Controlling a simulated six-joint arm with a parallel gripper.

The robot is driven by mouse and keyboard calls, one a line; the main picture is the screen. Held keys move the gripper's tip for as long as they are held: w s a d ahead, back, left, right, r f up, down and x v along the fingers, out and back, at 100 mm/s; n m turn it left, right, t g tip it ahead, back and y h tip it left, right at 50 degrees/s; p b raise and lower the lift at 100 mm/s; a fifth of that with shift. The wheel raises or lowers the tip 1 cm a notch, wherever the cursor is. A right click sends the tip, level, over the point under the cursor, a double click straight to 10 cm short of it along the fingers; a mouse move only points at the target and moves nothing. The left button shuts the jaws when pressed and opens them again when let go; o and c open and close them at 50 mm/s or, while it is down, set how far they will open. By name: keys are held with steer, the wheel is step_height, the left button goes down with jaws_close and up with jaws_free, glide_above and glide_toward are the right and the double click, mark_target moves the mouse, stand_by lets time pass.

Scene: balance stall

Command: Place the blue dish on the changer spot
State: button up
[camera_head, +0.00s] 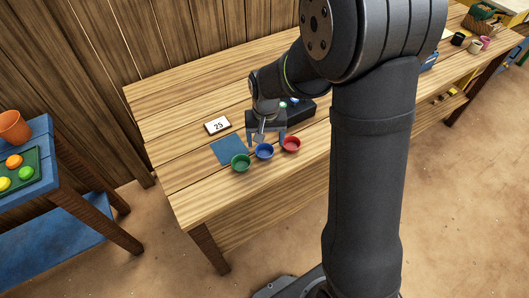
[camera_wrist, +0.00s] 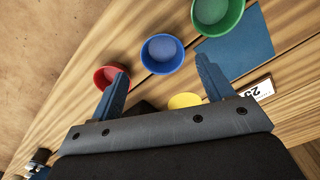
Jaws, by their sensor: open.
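The blue dish (camera_head: 264,152) stands on the wooden table between a green dish (camera_head: 241,162) and a red dish (camera_head: 291,145). It also shows in the wrist view (camera_wrist: 162,54). A flat blue square mat (camera_head: 227,150) lies beside the dishes; nothing shows on it. No label marks it as the changer spot. My gripper (camera_head: 268,138) is open, with nothing between its fingers. It is above the table close to the blue dish, which appears around the gap between the fingertips (camera_wrist: 162,68) in the wrist view. The gap in height is hard to tell.
A yellow dish (camera_wrist: 185,101) shows behind the fingers in the wrist view. A card reading 25 (camera_head: 218,125) lies beyond the mat. A dark box (camera_head: 300,110) stands behind my gripper. The table's left part is clear. A blue side table (camera_head: 45,185) stands apart at left.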

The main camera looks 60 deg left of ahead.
mark_target(265, 154)
step_height(265, 154, down, 5)
steer(key=shift+s+a+f, duration=0.1)
steer(key=shift+a, duration=0.05)
steer(key=c, duration=1.1)
